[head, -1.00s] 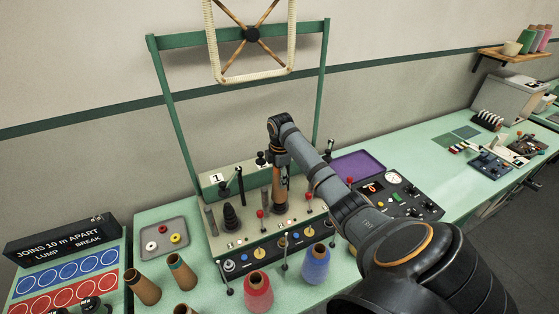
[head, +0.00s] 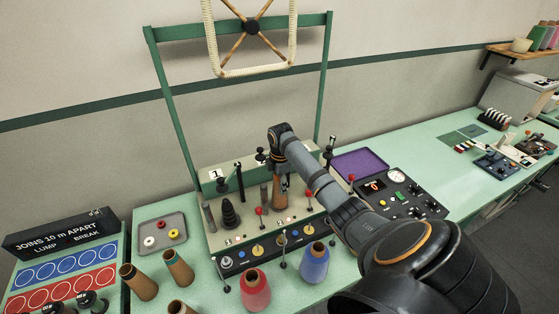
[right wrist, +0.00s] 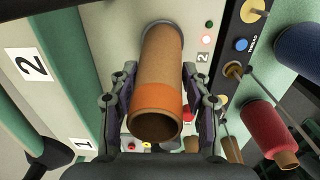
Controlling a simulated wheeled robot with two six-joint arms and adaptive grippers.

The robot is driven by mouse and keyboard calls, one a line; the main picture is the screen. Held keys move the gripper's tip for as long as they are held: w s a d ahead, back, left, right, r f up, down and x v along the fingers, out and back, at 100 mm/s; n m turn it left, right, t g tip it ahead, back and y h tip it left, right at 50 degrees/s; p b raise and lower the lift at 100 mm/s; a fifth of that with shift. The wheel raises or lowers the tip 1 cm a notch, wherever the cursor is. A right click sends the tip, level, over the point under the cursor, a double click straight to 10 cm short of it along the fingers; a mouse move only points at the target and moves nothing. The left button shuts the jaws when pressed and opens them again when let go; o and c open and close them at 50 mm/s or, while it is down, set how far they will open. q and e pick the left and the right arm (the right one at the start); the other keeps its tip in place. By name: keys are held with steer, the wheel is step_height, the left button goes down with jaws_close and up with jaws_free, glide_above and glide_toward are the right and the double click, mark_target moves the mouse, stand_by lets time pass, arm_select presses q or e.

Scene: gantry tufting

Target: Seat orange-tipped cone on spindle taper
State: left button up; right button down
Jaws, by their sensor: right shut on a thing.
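My right gripper (right wrist: 160,88) is shut on the orange-tipped cone (right wrist: 158,60), one finger on each side. In the right wrist view the cone is a brown tube with an orange band and an open end towards the camera. Its far end meets a grey round base on the machine panel, at the station marked 2. In the head view my right gripper (head: 281,172) points down over the panel with the cone (head: 279,194) upright below it. The spindle taper under the cone is hidden, so I cannot tell how far the cone sits on it. My left gripper is not in view.
A black stepped taper (head: 230,213) stands at station 1, left of the cone. Red (head: 256,290) and blue (head: 314,264) yarn cones and brown cones (head: 179,270) stand in front. A green frame (head: 160,100) rises behind.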

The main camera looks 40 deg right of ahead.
stand_by(0.3)
steer(key=c, duration=0.6)
jaws_free()
steer(key=shift+o, duration=0.2)
steer(key=r, duration=1.2)
steer(key=shift+s+a, duration=0.15)
steer(key=shift+s, duration=0.1)
